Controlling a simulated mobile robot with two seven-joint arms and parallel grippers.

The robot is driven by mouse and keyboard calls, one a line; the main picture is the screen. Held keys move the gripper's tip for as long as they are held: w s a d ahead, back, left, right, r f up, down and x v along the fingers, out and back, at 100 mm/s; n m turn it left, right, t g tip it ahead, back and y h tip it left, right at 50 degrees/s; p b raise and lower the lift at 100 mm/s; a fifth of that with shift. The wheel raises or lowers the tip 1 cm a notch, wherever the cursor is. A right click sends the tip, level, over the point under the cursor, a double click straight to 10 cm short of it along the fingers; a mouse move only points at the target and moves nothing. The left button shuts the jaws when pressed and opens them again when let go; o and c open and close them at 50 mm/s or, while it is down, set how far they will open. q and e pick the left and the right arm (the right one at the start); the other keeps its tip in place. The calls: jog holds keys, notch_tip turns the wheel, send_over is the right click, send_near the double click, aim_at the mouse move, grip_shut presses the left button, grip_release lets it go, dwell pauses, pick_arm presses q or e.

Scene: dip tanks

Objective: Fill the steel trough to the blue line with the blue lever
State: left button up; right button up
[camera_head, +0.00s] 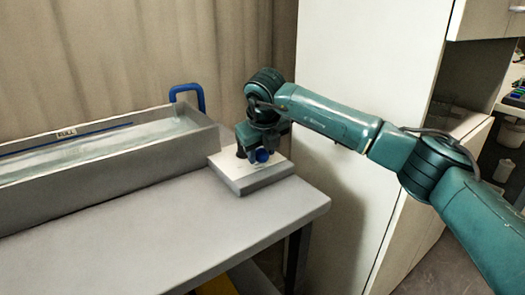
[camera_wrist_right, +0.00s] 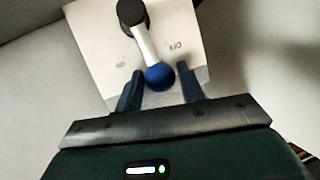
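The steel trough (camera_head: 110,160) stands on the table at the left, with clear water (camera_head: 150,133) in it. The blue line (camera_head: 100,128) runs along its inner back wall by a FULL label, and the water surface appears slightly below it. The lever's blue knob (camera_head: 262,155) is at the white valve box; in the wrist view the blue knob (camera_wrist_right: 160,76) ends a pale lever (camera_wrist_right: 145,45) on a dark pivot. An OFF mark is right of the lever. My right gripper (camera_wrist_right: 161,88) is open, its fingers either side of the knob with gaps visible. My left gripper is out of view.
A blue spout (camera_head: 188,93) curves over the trough's right end. The valve box (camera_head: 250,178) sits near the right end of the grey table (camera_head: 180,230). The table front is clear. A white cabinet panel (camera_head: 365,55) stands behind my right arm.

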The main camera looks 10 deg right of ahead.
jog(key=o, duration=0.3)
jog(key=d+p+v, duration=0.1)
jog(key=v, duration=1.2)
jog(key=shift+a, duration=0.5)
